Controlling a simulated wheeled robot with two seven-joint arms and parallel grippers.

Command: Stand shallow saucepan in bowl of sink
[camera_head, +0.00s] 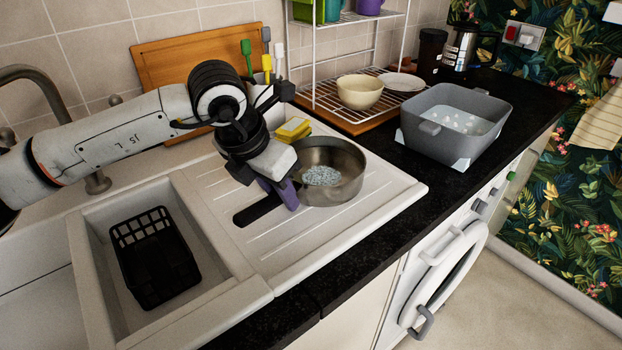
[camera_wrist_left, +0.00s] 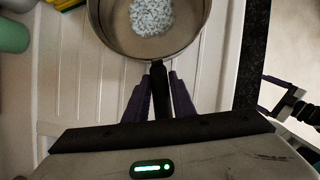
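The shallow saucepan (camera_head: 345,187) stands upright on the ridged draining board, with a pale scourer-like clump (camera_head: 321,176) inside and its black handle (camera_head: 256,211) towards the sink. My left gripper (camera_head: 283,196) is over the handle. In the left wrist view its purple fingers (camera_wrist_left: 160,88) stand on either side of the handle, seemingly with narrow gaps, so it looks open around it. The sink bowl (camera_head: 103,262) is left of the pan. My right gripper (camera_wrist_left: 264,94) shows only at the right edge of the left wrist view, its fingers spread, away from the pan.
A black basket (camera_head: 156,257) lies in the sink bowl, taking up much of its floor. The tap (camera_head: 42,85) rises behind the bowl. Yellow sponges (camera_head: 293,130) lie behind the pan. A grey washing-up tub (camera_head: 440,138) stands on the dark worktop to the right.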

